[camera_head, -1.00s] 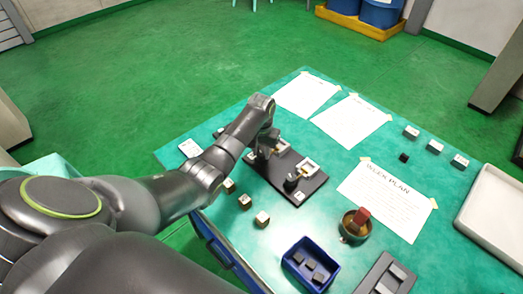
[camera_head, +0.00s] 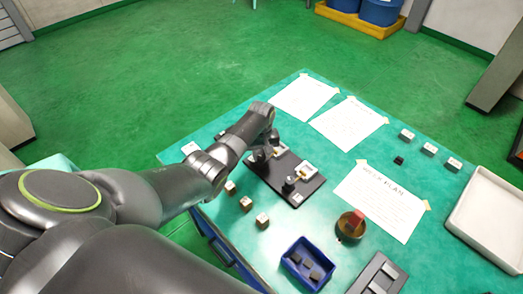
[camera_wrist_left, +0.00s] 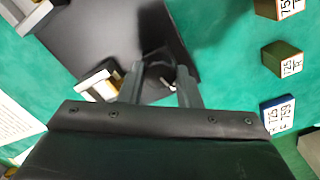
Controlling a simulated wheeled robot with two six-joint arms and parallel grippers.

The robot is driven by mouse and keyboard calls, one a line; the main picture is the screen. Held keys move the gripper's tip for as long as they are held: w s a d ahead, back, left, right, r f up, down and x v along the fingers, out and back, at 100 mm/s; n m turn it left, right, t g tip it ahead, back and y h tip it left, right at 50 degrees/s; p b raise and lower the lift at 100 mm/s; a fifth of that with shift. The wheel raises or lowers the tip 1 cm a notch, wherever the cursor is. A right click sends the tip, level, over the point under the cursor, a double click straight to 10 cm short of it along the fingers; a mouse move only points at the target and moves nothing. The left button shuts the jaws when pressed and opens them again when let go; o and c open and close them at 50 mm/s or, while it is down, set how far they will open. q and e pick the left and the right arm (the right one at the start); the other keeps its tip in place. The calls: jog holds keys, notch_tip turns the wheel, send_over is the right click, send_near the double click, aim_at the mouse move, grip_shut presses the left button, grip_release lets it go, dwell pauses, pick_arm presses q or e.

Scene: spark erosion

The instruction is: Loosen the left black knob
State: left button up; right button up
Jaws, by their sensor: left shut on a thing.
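A black base plate (camera_head: 277,182) lies on the green table with two small pale fixtures and black knobs on it. The right black knob (camera_head: 290,183) stands free near the plate's front end. My left gripper (camera_head: 261,153) is low over the plate's far-left part, at the left black knob. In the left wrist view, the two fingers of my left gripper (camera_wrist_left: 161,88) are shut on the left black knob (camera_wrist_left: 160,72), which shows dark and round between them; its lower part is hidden. A pale fixture (camera_wrist_left: 97,84) sits close beside one finger. My right gripper is not in view.
Several small labelled blocks (camera_head: 246,203) stand in front of the plate. A blue bin (camera_head: 310,264) with dark pieces, a round pot (camera_head: 350,226) with a red block, and a white tray (camera_head: 490,222) are to the right. Paper sheets (camera_head: 382,200) lie flat behind.

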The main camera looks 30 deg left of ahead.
pick_arm(q)
jog(key=n+p, duration=0.1)
jog(key=n, duration=0.2)
jog(key=shift+r+n+p, duration=0.15)
jog(key=shift+n+p, duration=0.15)
jog(key=shift+n, duration=0.1)
jog(key=n+p, duration=0.1)
jog(key=n, duration=0.2)
jog(key=shift+n, duration=0.3)
jog(key=n+p, duration=0.1)
jog(key=n, duration=0.3)
jog(key=shift+w, duration=0.1)
jog(key=shift+n+p, duration=0.35)
jog(key=shift+n, duration=1.75)
jog(key=o, duration=1)
jog(key=shift+c, duration=0.2)
